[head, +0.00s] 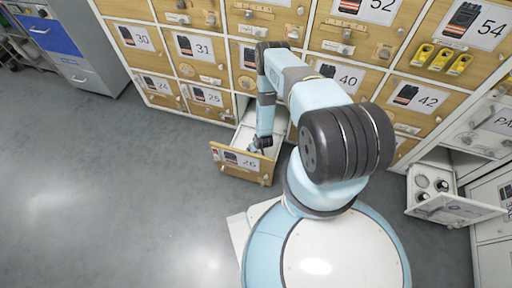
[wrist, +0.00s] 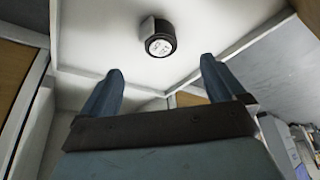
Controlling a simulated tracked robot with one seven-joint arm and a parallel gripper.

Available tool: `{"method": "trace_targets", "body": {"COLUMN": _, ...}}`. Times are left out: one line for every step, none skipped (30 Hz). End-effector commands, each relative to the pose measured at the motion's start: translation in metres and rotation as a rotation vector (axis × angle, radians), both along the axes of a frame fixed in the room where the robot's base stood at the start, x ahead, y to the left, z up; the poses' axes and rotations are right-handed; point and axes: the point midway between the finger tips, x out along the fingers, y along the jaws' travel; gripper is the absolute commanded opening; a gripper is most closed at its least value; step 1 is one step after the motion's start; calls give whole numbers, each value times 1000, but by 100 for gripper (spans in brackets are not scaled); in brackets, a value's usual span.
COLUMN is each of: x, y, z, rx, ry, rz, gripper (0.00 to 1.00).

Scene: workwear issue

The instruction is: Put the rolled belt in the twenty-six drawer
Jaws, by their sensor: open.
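The drawer labelled 26 (head: 240,161) is pulled out from the bottom of the wooden cabinet, low in front of me. My gripper (head: 260,143) reaches down into it. In the wrist view, my gripper (wrist: 163,68) is open, with nothing between its two blue fingers. The rolled belt (wrist: 160,42), a black roll with a pale printed end, rests on the white drawer floor beyond the fingertips, apart from them. In the head view I cannot make out the belt; my arm and the drawer walls hide much of the inside.
A white drawer (head: 448,208) with several round rolled things stands open at the right. Closed numbered drawers fill the cabinet around drawer 26. A grey cabinet with a blue drawer (head: 48,36) stands at the far left. The grey floor (head: 110,190) at the left is clear.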

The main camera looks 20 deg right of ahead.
Motion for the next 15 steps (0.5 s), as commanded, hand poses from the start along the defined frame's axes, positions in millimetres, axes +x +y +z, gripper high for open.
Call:
{"method": "trace_targets", "body": {"x": -3, "y": -1, "z": 7, "rx": 0, "ry": 1, "rz": 0, "gripper": 96}}
{"method": "trace_targets", "body": {"x": -4, "y": -1, "z": 11, "rx": 0, "ry": 1, "rz": 0, "gripper": 96}}
{"method": "trace_targets", "body": {"x": -6, "y": -1, "z": 16, "rx": -1, "ry": 1, "rz": 1, "gripper": 96}}
{"method": "trace_targets", "body": {"x": -7, "y": -1, "z": 19, "rx": -1, "ry": 1, "rz": 1, "gripper": 96}}
{"method": "trace_targets", "body": {"x": -8, "y": -1, "z": 21, "rx": 0, "ry": 0, "rz": 1, "gripper": 96}}
{"method": "trace_targets", "body": {"x": -10, "y": -1, "z": 24, "rx": -1, "ry": 1, "rz": 1, "gripper": 96}}
{"method": "trace_targets", "body": {"x": -11, "y": -1, "z": 26, "rx": 0, "ry": 1, "rz": 0, "gripper": 96}}
{"method": "trace_targets", "body": {"x": -11, "y": -2, "z": 28, "rx": 0, "ry": 1, "rz": 0, "gripper": 96}}
{"method": "trace_targets", "body": {"x": -12, "y": -2, "z": 29, "rx": 0, "ry": 0, "rz": 0, "gripper": 96}}
{"method": "trace_targets", "body": {"x": -12, "y": -2, "z": 30, "rx": 0, "ry": 0, "rz": 0, "gripper": 96}}
{"method": "trace_targets", "body": {"x": -12, "y": -2, "z": 31, "rx": 0, "ry": 0, "rz": 0, "gripper": 96}}
{"method": "trace_targets", "body": {"x": -13, "y": -2, "z": 31, "rx": 0, "ry": 0, "rz": 0, "gripper": 96}}
{"method": "trace_targets", "body": {"x": -13, "y": -2, "z": 31, "rx": 0, "ry": 0, "rz": 0, "gripper": 96}}
{"method": "trace_targets", "body": {"x": -13, "y": -2, "z": 32, "rx": 0, "ry": 0, "rz": 0, "gripper": 96}}
{"method": "trace_targets", "body": {"x": -13, "y": -2, "z": 32, "rx": 0, "ry": 0, "rz": 0, "gripper": 96}}
